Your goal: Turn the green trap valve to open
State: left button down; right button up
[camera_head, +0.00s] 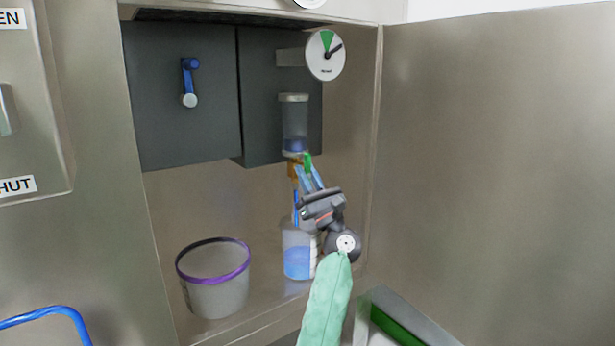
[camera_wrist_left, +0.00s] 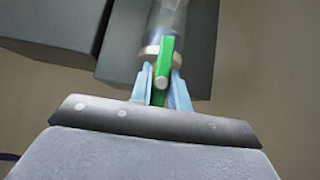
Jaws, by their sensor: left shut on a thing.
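The green trap valve handle (camera_head: 308,163) sits below a clear cylinder (camera_head: 294,118) with blue liquid in its bottom. In the left wrist view the green handle (camera_wrist_left: 164,62) points up along the line of the cylinder, between the fingers. My left gripper (camera_head: 309,178) is shut on the handle, its light blue fingers (camera_wrist_left: 162,88) on either side of it. An orange-brown fitting (camera_head: 292,169) shows below the cylinder, partly hidden by the gripper. My right gripper is not in view.
A clear bottle with blue liquid (camera_head: 298,262) stands beneath the valve. A bucket with a purple rim (camera_head: 213,242) stands to its left. A dark panel with a blue crank (camera_head: 189,80) and a round dial (camera_head: 325,55) are above. A steel wall (camera_head: 490,160) closes the right side.

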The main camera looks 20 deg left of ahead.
pick_arm(q)
jog(key=c, duration=1.3)
grip_release()
jog(key=shift+f, duration=0.1)
